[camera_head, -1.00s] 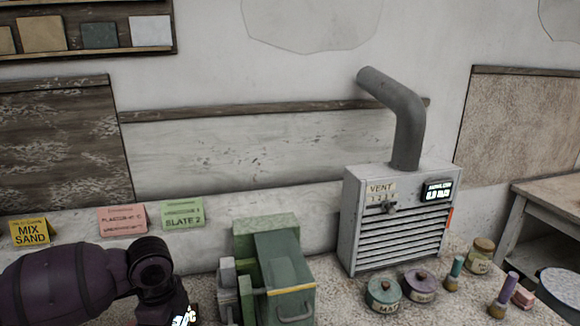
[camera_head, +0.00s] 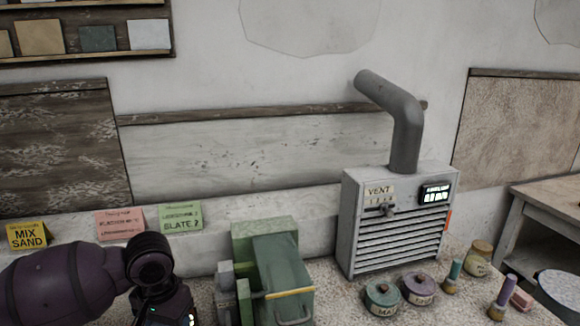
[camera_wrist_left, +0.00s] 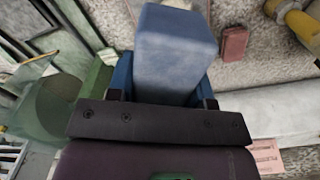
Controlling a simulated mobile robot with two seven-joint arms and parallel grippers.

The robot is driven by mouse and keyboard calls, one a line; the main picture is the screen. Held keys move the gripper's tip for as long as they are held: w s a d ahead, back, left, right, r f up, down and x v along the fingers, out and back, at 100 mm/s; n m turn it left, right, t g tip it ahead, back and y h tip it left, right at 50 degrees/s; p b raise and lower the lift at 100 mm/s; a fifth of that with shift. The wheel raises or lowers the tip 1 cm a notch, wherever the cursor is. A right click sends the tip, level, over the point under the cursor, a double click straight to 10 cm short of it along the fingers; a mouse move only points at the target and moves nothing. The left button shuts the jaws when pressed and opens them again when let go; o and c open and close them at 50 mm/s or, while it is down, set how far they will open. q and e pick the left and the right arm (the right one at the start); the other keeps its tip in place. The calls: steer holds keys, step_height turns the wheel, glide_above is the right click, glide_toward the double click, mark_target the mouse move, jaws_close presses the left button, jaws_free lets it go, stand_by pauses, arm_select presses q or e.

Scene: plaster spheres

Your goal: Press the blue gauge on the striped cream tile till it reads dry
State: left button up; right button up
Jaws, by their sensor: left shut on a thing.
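My left gripper (camera_wrist_left: 163,84) is shut on a pale blue block (camera_wrist_left: 174,45), which appears to be the blue gauge. The block sticks out beyond the dark blue fingers, and I see no reading on the side facing the camera. In the head view only my left forearm and wrist show at the lower left; the fingers are below the picture. I cannot make out a striped cream tile in either view. My right gripper is not in view.
A green machine (camera_head: 270,265) stands right of my left wrist. Beyond it are a grey vent box (camera_head: 395,220), lidded pots (camera_head: 382,299) and a jar (camera_head: 479,258). Sign cards (camera_head: 181,218) line the back. A dark red block (camera_wrist_left: 233,43) lies near the held block.

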arm_select(q)
steer(key=shift+s+d+r+n, duration=0.1)
steer(key=shift+d+r+n, duration=0.25)
steer(key=shift+n, duration=0.55)
steer(key=shift+d+r+n, duration=0.15)
steer(key=shift+d+n, duration=0.05)
steer(key=shift+n, duration=0.1)
steer(key=shift+s+d+r, duration=0.1)
steer(key=shift+d+r, duration=0.05)
steer(key=shift+d, duration=0.35)
